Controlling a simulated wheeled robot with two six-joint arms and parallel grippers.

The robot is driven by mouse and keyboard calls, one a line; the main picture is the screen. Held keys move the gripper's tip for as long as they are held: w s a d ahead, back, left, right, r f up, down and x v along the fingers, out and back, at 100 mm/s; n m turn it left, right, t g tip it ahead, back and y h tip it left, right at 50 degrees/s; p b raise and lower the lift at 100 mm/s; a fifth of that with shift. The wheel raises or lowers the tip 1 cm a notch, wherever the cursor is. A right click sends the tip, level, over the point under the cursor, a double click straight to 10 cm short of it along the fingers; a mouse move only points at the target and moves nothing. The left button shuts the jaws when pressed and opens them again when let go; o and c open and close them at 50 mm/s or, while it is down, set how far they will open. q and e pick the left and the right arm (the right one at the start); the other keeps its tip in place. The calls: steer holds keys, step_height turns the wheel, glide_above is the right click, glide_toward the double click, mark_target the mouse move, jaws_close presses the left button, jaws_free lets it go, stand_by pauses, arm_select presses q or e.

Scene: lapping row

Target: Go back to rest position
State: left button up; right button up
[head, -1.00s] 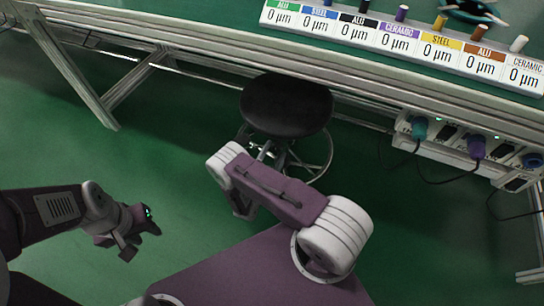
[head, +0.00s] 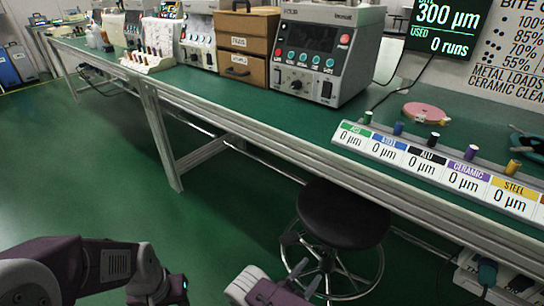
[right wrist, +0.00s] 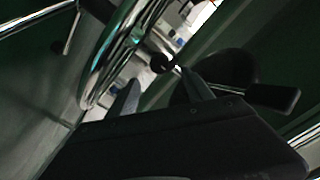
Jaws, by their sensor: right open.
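My right gripper (right wrist: 160,92) shows in the right wrist view as two dark fingers, apart, with nothing seen between them. Beyond them are the stool's chrome ring and other metal parts. My left arm (head: 110,264) comes in at the lower left. Its dark gripper (head: 172,290) is low and partly cut off by the bottom edge, so its jaws cannot be read.
A black round stool (head: 343,215) stands at the bench's front edge, close to my right arm. The long green-topped bench (head: 235,110) carries a control unit (head: 325,50), brown drawers (head: 243,45) and a labelled rack (head: 410,160). The green floor at left is clear.

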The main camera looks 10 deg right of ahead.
steer(key=s+d+r+m+g+p, duration=0.1)
steer(key=s+d+r+m+g, duration=0.2)
steer(key=r+m+g, duration=0.45)
steer(key=s+d+r+m+g+p, duration=0.2)
steer(key=s+r+m+g, duration=0.15)
steer(key=m, duration=0.75)
steer(key=s+a+r+m+g+y+p, duration=0.25)
steer(key=s+r+m+g+y, duration=0.35)
steer(key=m, duration=1.2)
steer(key=a+r+m+t+y+p, duration=0.1)
steer(key=a+r+m+t+y, duration=0.3)
steer(key=m, duration=0.5)
steer(key=a+r+m+t+y+p, duration=0.1)
steer(key=a+r+m+t+y, duration=0.2)
steer(key=r+m, duration=0.45)
step_height(320, 180, up, 36)
steer(key=d+m+y+p, duration=0.1)
steer(key=p, duration=3.6)
steer(key=shift+w+d+m+p, duration=0.15)
steer(key=shift+w+m+p, duration=0.15)
steer(key=shift+w+m, duration=0.1)
